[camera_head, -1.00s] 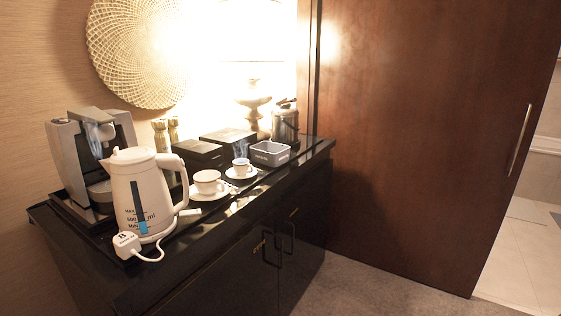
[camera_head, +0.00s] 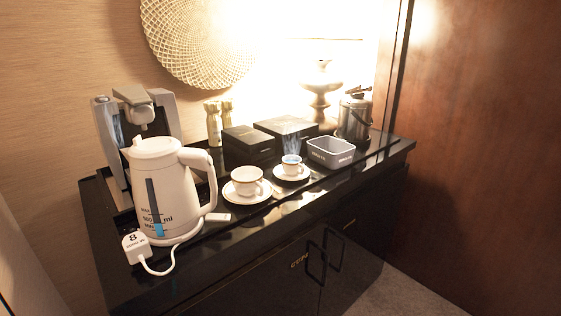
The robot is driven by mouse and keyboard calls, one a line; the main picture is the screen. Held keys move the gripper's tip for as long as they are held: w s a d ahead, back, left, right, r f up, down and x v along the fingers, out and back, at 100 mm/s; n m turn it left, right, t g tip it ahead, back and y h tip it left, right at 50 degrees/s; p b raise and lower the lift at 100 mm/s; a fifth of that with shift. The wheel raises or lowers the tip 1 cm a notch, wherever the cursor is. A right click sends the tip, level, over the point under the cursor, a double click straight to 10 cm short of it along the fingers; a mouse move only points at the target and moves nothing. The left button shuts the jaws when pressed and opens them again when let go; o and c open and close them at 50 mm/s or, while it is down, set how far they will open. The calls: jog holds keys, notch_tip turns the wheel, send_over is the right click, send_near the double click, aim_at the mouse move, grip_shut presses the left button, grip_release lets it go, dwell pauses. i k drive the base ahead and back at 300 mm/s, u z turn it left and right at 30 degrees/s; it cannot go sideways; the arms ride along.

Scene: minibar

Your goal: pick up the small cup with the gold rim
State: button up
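Two white cups stand upright on saucers on the black counter (camera_head: 240,240). The smaller cup (camera_head: 291,166) is on the right, on its own white saucer (camera_head: 304,174). Its rim looks gold-brown, and pale wisps like steam rise above it. The larger cup (camera_head: 246,182), with a gold-toned rim, sits to its left and nearer, on a larger saucer (camera_head: 262,197). Both cups are unobstructed. My gripper is not in view.
A white kettle (camera_head: 165,190) with a plug and cord (camera_head: 137,245) stands left of the cups, before a coffee machine (camera_head: 170,110). Black boxes (camera_head: 248,146), a grey tray (camera_head: 331,152) and a metal ice bucket (camera_head: 354,115) stand behind and right. The cabinet front edge near the cups is clear.

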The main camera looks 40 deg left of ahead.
aim_at(292, 164)
jog(key=u, duration=0.65)
jog(key=i, duration=0.8)
jog(key=u, duration=0.7)
